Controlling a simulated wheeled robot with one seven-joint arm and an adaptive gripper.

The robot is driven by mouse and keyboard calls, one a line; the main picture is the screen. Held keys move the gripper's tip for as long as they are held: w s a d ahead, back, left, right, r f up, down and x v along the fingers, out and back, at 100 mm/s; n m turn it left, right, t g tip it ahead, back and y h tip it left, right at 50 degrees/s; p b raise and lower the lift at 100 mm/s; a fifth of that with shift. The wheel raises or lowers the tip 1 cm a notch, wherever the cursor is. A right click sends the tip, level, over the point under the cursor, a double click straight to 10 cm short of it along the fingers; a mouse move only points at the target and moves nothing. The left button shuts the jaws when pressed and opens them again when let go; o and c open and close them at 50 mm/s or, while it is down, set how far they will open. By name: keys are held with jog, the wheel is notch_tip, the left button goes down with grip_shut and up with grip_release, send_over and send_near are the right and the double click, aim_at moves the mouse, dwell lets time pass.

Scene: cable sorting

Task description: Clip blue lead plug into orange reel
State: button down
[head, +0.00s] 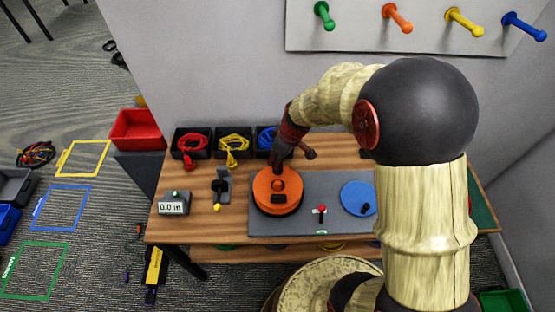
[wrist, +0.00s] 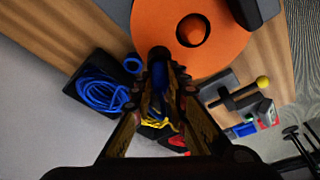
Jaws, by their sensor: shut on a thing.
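The orange reel (head: 266,201) lies on the left part of the grey mat, with a raised knob at its centre. It also shows at the top of the wrist view (wrist: 232,48). My gripper (head: 277,162) points down at the reel's far edge. In the wrist view, my gripper (wrist: 160,72) is shut on the blue lead plug (wrist: 158,54), a dark cylinder with a little blue beside it. The plug's tip appears at the reel's rim; I cannot tell whether they touch. The blue lead's coil (wrist: 98,95) lies in a black bin behind the reel.
Black bins with red (head: 190,144) and yellow leads (head: 233,146) stand left of the blue one. A gauge (head: 173,204) and a yellow-knobbed clamp (head: 221,187) stand left of the reel. A blue disc (head: 357,198) and red-topped lever (head: 322,213) are to its right.

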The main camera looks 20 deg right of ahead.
dwell(0.4)
jog(key=c, duration=1.7)
grip_release()
jog(key=shift+o, duration=0.2)
jog(key=v, duration=1.1)
jog(key=shift+s+r, duration=0.2)
jog(key=shift+r, duration=0.15)
jog(key=shift+d, duration=0.15)
